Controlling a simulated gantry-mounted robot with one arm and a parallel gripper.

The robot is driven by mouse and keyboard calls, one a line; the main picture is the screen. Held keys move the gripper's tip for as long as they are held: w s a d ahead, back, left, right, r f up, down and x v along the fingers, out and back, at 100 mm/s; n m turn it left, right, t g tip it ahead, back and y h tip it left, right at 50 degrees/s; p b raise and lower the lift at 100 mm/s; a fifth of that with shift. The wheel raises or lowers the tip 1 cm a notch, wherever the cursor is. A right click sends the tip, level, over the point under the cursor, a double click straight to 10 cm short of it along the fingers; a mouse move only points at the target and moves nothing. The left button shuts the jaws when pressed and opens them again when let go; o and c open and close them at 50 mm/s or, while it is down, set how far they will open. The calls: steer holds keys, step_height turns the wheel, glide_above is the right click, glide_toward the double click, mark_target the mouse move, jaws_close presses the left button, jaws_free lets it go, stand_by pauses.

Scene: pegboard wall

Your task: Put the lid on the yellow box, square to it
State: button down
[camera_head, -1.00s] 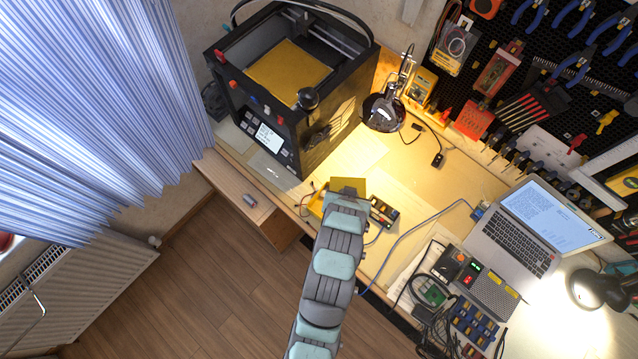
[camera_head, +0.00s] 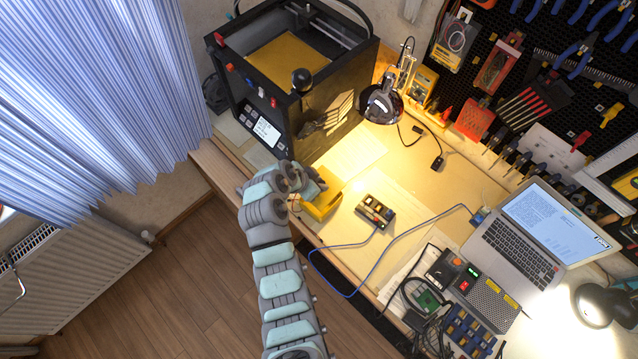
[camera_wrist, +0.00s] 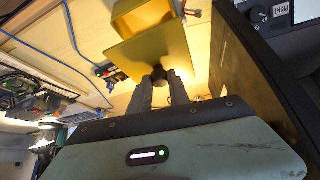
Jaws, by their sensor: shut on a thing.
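The yellow box (camera_head: 322,209) stands on the bench near its front edge. In the wrist view the yellow box (camera_wrist: 142,15) shows beyond the lid, its top open. The lid (camera_wrist: 150,48) is a flat yellow plate with a dark round knob. My gripper (camera_wrist: 160,78) is shut on this knob, and the lid lies just past the fingertips, apart from the box or overlapping it in view; contact cannot be told. In the head view my wrist covers the left part of the box, and the lid is mostly hidden.
The black 3D printer (camera_head: 285,75) stands behind and left of the box. A lamp (camera_head: 381,103) stands farther back. The bench centre is mostly clear.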

steer(key=shift+f+b, duration=0.75)
steer(key=shift+f, duration=1.7)
steer(key=shift+f+b, duration=0.75)
steer(key=shift+b, duration=0.05)
steer(key=shift+s+r+b, duration=0.1)
steer(key=shift+b, duration=0.8)
steer(key=shift+f+b, duration=0.2)
steer(key=shift+b, duration=0.75)
stand_by(0.4)
steer(key=c, duration=1.1)
jaws_free()
steer(key=shift+c, duration=0.2)
steer(key=shift+o, duration=0.2)
steer(key=o, duration=0.4)
steer(key=shift+o, duration=0.2)
steer(key=shift+r, duration=0.15)
